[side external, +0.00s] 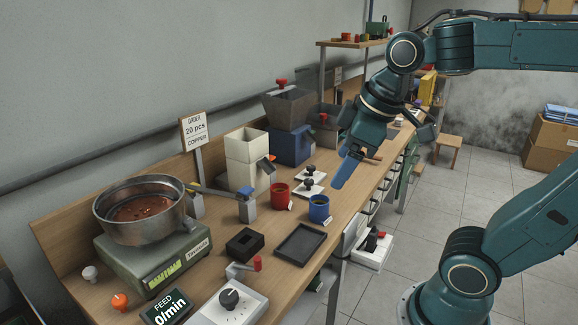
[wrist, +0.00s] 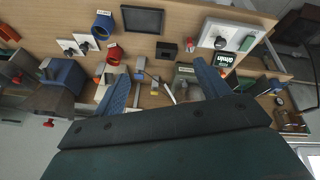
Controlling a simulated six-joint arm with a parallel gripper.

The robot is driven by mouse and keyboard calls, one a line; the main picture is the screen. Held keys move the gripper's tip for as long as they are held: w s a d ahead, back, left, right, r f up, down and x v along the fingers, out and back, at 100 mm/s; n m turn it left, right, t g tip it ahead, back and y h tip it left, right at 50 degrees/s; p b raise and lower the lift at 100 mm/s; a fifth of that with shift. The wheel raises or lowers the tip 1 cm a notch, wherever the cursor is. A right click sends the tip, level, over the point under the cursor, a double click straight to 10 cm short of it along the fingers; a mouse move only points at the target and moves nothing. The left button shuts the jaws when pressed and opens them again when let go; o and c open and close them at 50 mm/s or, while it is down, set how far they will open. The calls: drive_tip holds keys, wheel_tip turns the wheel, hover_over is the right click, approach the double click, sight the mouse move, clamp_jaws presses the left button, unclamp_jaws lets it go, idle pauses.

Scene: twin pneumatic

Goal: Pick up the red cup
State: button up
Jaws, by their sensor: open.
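The red cup (side external: 280,197) stands upright on the wooden bench in the side external view, with a small label at its base. It also shows in the wrist view (wrist: 113,53), left of centre. A blue cup (side external: 319,208) stands close to its right and shows too in the wrist view (wrist: 103,26). My gripper (side external: 344,172) is above the bench, to the right of and higher than both cups. In the wrist view its two blue fingers (wrist: 161,68) are wide apart with nothing held between them.
Switch plates (side external: 310,181) sit just behind the cups. A white dispenser (side external: 246,155) and blue hopper unit (side external: 289,143) stand behind. A black tray (side external: 300,244) and black block (side external: 244,243) lie in front. A scale with a metal bowl (side external: 143,209) is at the left.

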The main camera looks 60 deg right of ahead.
drive_tip(key=w+d+n+g, duration=0.1)
drive_tip(key=w+d+n, duration=0.3)
drive_tip(key=w, duration=0.5)
drive_tip(key=n+g, duration=0.4)
drive_tip(key=n, duration=1.1)
hover_over(280, 193)
drive_tip(key=w+d, duration=0.2)
wheel_tip(280, 193, down, 13)
drive_tip(key=shift+s+f, duration=0.2)
drive_tip(key=shift+f, duration=3.9)
drive_tip(key=shift+f, duration=0.1)
drive_tip(key=shift+d+f, duration=0.1)
drive_tip(key=shift+f, duration=2.4)
drive_tip(key=c, duration=1.2)
